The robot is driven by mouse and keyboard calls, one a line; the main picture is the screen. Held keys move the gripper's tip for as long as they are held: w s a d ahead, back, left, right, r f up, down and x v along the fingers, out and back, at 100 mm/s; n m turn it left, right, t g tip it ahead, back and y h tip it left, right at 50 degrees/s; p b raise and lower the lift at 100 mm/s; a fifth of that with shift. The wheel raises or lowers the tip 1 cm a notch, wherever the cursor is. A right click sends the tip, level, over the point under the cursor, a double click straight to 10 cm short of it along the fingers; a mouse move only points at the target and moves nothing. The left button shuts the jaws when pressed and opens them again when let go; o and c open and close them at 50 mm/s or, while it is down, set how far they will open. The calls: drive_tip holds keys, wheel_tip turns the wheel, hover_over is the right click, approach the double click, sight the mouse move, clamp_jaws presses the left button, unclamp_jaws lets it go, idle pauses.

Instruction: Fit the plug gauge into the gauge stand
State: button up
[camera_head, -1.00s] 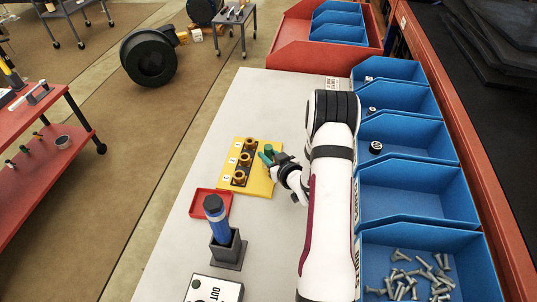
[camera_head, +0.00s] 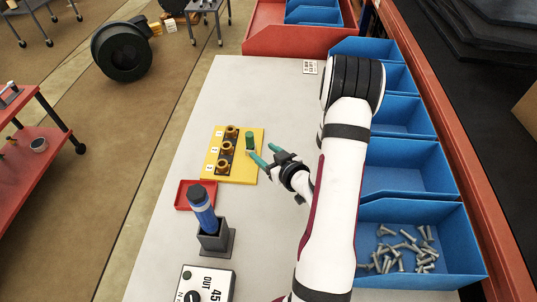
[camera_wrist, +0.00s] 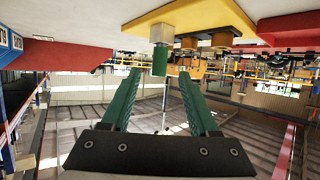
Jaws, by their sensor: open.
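A green-handled peg, which I take as the plug gauge (camera_head: 250,141), stands upright on the corner of a yellow plate (camera_head: 243,176). In the wrist view, turned upside down, its green handle (camera_wrist: 160,60) meets a pale square block, seemingly the gauge stand (camera_wrist: 163,33), fixed to the plate. How deep the gauge sits in the block is hidden. My gripper (camera_head: 262,151) is open and empty, just right of the gauge. In the wrist view the gauge lies beyond the fingertips (camera_wrist: 159,74), in line with the gap between them.
Several brass rings (camera_head: 228,149) stand in a row on the yellow plate. A blue cylinder with a dark top (camera_head: 203,210) leans in a dark holder (camera_head: 216,240), near a red tray (camera_head: 183,195). Blue bins (camera_head: 420,215) line the right side. Grey table between is clear.

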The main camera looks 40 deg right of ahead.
drive_tip(key=s+a+r+m+g+y, duration=0.1)
drive_tip(key=s+a+r+g, duration=0.5)
drive_tip(key=s+a, duration=0.6)
drive_tip(key=s+a+r+m+g+y, duration=0.2)
drive_tip(key=s+a+r+g, duration=0.5)
drive_tip(key=s+a, duration=0.5)
drive_tip(key=shift+a+r+m+y, duration=0.3)
drive_tip(key=shift+a+r+m, duration=0.2)
drive_tip(key=shift+a+r, duration=0.45)
